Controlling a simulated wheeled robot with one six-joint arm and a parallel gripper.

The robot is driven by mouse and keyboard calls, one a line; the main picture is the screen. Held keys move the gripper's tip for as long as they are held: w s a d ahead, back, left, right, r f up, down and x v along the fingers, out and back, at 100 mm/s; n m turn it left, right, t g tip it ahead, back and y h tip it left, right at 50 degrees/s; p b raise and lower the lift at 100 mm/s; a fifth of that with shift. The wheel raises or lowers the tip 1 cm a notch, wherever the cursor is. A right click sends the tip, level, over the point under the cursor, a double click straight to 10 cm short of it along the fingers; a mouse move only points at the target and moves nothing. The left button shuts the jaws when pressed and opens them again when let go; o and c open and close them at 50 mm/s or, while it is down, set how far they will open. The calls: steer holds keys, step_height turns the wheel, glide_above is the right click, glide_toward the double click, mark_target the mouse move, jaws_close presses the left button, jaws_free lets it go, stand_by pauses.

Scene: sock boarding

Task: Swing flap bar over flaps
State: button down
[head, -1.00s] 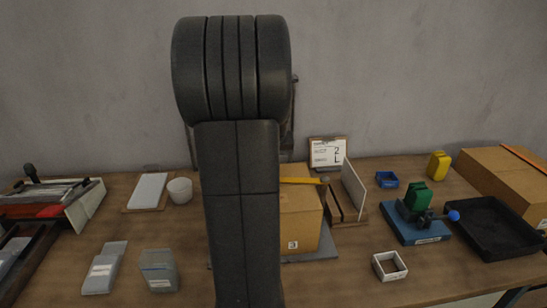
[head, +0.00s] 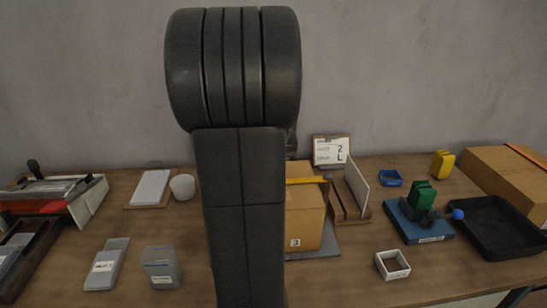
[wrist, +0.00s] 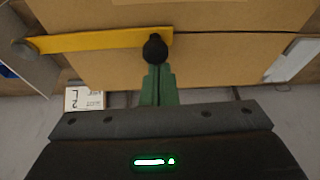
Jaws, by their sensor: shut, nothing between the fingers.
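The yellow flap bar (head: 308,180) lies across the top of the cardboard box (head: 306,220); my arm hides its left part in the head view. In the wrist view, the bar (wrist: 95,40) runs from a grey pivot at the left to a black knob (wrist: 155,48) at its right end. The box top (wrist: 225,60) shows a seam running right from the knob. My gripper (wrist: 157,72) has green fingers, shut and empty, with their tips at or just beside the knob; whether they touch cannot be told. My arm hides the gripper in the head view.
A wooden stand with a white panel (head: 357,185) is close to the right of the box. Farther right are a blue fixture with green blocks (head: 420,220), a black tray (head: 500,228) and another cardboard box (head: 505,172). Free table lies in front of the box.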

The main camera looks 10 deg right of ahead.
steer(key=v, duration=1.3)
steer(key=shift+r, duration=0.35)
steer(key=shift+s, duration=0.15)
steer(key=x, duration=1.4)
steer(key=shift+r, duration=0.1)
